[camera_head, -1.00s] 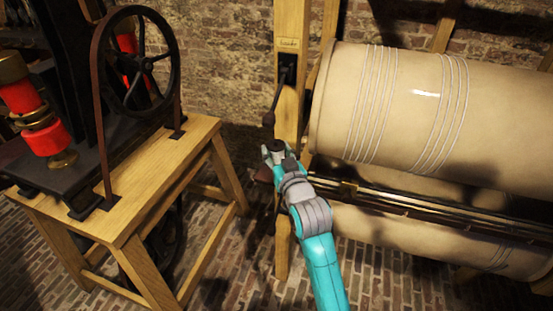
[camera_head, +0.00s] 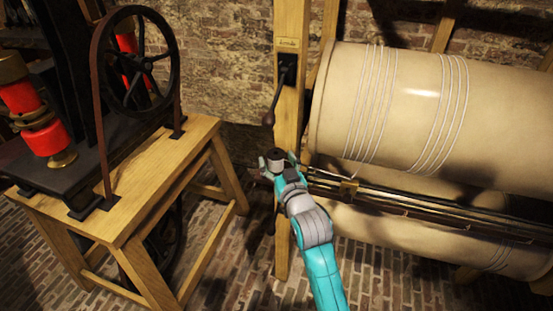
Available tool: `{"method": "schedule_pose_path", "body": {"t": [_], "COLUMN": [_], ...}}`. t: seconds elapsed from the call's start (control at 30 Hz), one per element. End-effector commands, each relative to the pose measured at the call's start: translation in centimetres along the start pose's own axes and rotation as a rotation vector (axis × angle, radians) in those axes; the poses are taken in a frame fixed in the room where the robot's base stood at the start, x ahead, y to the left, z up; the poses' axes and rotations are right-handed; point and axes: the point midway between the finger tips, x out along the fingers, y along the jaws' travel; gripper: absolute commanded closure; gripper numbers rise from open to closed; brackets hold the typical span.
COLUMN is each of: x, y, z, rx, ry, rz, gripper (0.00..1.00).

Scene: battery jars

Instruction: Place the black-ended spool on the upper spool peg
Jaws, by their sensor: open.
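My gripper (camera_head: 278,163) is at the end of my turquoise arm, in front of the wooden post left of the large cream drum. Its jaws are open. A small cylinder with a black top (camera_head: 276,153) and a paler side stands upright between or just behind the fingers; it looks like the black-ended spool. I cannot tell whether the fingers touch it or what it rests on. I cannot make out the upper spool peg; the gripper hides part of the post there.
The wooden post (camera_head: 289,118) carries a dark crank lever (camera_head: 276,95) just above my gripper. The cream drum (camera_head: 450,115) and dark metal rails (camera_head: 430,208) are close on the right. A wooden table (camera_head: 135,190) with a black wheel stands left. Brick floor shows between.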

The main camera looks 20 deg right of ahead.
Motion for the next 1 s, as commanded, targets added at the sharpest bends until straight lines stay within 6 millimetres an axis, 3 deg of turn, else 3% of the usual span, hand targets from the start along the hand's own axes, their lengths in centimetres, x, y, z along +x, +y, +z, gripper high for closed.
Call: {"method": "schedule_pose_path", "body": {"t": [0.5, 0.7, 1.0], "x": [-9.0, -10.7, -11.0], "y": [0.0, 0.0, 0.0], "z": [0.0, 0.1, 0.0], "rx": [0.0, 0.0, 0.0], "ry": [-0.001, -0.001, 0.0], "rz": [0.0, 0.0, 0.0], "gripper": [0.26, 0.26, 0.26]}}
